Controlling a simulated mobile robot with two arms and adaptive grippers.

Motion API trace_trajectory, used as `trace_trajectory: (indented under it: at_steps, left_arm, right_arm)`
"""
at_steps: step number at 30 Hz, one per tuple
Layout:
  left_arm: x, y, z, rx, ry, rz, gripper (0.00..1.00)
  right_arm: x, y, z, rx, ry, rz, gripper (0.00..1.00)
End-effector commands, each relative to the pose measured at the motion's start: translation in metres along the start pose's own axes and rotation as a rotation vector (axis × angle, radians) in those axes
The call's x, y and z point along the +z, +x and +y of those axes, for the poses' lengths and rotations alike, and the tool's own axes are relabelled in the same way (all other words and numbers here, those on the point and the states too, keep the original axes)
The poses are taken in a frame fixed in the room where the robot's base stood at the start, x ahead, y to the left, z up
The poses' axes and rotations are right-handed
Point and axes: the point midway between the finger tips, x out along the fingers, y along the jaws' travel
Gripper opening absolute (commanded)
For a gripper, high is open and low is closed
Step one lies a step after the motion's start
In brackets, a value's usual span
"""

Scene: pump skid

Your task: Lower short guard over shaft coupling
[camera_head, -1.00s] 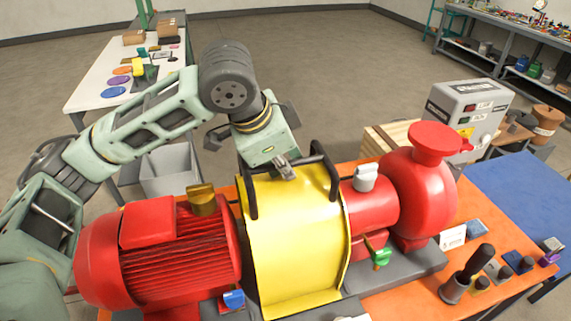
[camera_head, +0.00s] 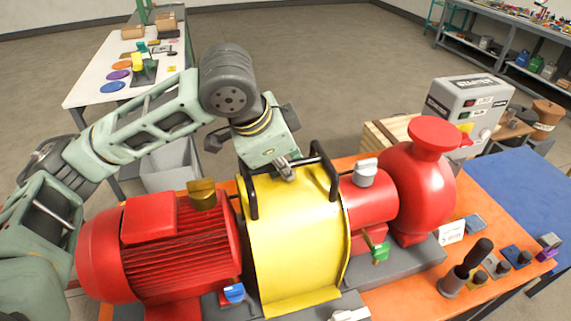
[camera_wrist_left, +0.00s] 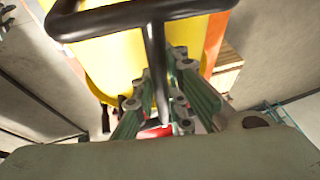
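The short guard (camera_head: 295,245) is a yellow curved cover with black bar handles, between the red motor (camera_head: 165,245) and the red pump (camera_head: 415,190) in the head view. It hides the shaft coupling. I cannot tell whether its lower edge rests on the base or hangs just above it. My left gripper (camera_head: 287,171) is above the guard, at the black crossbar of its handle. In the left wrist view its fingers (camera_wrist_left: 160,105) lie on both sides of a black bar, close against it, with the yellow guard (camera_wrist_left: 115,65) beyond. My right gripper is not in view.
A grey starter box (camera_head: 468,105) stands behind the pump. A black-handled tool (camera_head: 467,268) and small blocks lie on the orange bench top (camera_head: 400,303) at right. A green-tipped valve (camera_head: 380,254) sits close to the guard's right side. A white table (camera_head: 85,90) stands back left.

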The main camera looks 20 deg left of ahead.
Motion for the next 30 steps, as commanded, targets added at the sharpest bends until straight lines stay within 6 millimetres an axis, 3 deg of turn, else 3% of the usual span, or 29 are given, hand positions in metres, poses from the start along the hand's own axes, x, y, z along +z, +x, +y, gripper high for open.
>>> trace_trajectory:
  at_steps: [8,19,23,30]
  left_arm:
    - [-0.001,-0.001,-0.001,-0.001,0.0,0.002,0.34]
    - [0.001,-0.004,0.0,0.001,0.0,-0.002,0.34]
    - [-0.001,-0.023,0.0,-0.002,0.002,0.002,0.34]
    - [-0.001,-0.075,-0.001,-0.003,0.002,0.003,0.34]
  right_arm:
    - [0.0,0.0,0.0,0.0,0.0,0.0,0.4]
    - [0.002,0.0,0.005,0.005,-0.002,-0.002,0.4]
    - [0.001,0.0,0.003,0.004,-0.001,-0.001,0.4]
    - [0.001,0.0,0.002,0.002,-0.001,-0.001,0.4]
